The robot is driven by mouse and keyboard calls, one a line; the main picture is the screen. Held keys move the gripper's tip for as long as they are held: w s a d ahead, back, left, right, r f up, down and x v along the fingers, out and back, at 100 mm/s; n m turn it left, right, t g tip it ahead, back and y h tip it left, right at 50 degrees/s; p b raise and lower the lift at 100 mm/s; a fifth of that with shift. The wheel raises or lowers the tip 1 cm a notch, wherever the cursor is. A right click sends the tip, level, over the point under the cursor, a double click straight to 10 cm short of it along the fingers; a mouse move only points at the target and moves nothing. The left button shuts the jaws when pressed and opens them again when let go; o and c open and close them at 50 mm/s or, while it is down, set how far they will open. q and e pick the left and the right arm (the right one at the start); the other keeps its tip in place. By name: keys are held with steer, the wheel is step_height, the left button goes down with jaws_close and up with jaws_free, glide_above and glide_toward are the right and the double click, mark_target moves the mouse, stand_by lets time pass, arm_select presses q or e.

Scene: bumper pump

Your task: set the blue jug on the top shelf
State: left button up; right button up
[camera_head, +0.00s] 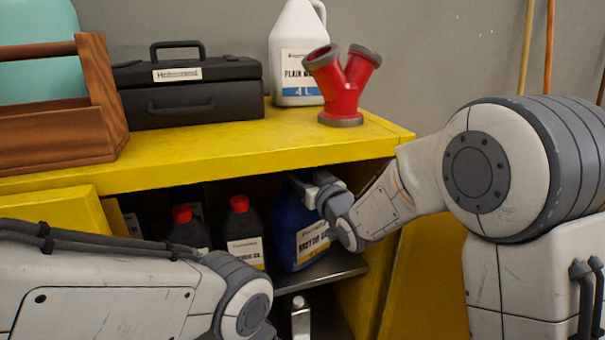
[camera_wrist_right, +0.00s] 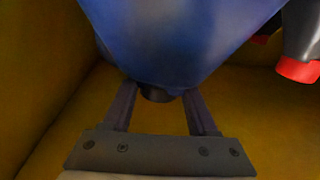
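The blue jug (camera_head: 292,232) with a white label stands on a grey shelf (camera_head: 335,271) inside the yellow cabinet, at the right end of a row. My right gripper (camera_head: 318,190) reaches in at the jug's top; the arm covers part of it. In the right wrist view the jug's blue body (camera_wrist_right: 185,40) fills the upper middle, with a dark cap-like part between two spread fingers (camera_wrist_right: 162,100). Gaps show beside that part; the fingertips are hidden behind the jug. My left gripper is out of view; its forearm crosses the lower left.
The cabinet's yellow top (camera_head: 240,148) holds a wooden carrier (camera_head: 60,130), a black toolbox (camera_head: 190,95), a white jug (camera_head: 297,50) and a red Y-pipe (camera_head: 343,90). Red-capped dark bottles (camera_head: 243,230) stand left of the blue jug. The yellow top's front strip is clear.

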steer(key=shift+o, duration=1.2)
steer(key=shift+r, duration=0.2)
steer(key=v, duration=1.2)
steer(key=s+a+f+g+h, duration=0.35)
steer(key=s+f+g, duration=0.55)
steer(key=s+f, duration=0.3)
steer(key=s+d+f+n+g+h, duration=0.1)
steer(key=s+f+g, duration=0.1)
steer(key=s, duration=0.6)
steer(key=s+d+f+n+g+h, duration=0.1)
steer(key=s+d+f+g+h, duration=0.1)
steer(key=s+g, duration=0.3)
steer(key=s, duration=0.4)
steer(key=shift+d+b, duration=0.25)
steer(key=shift+b, duration=0.1)
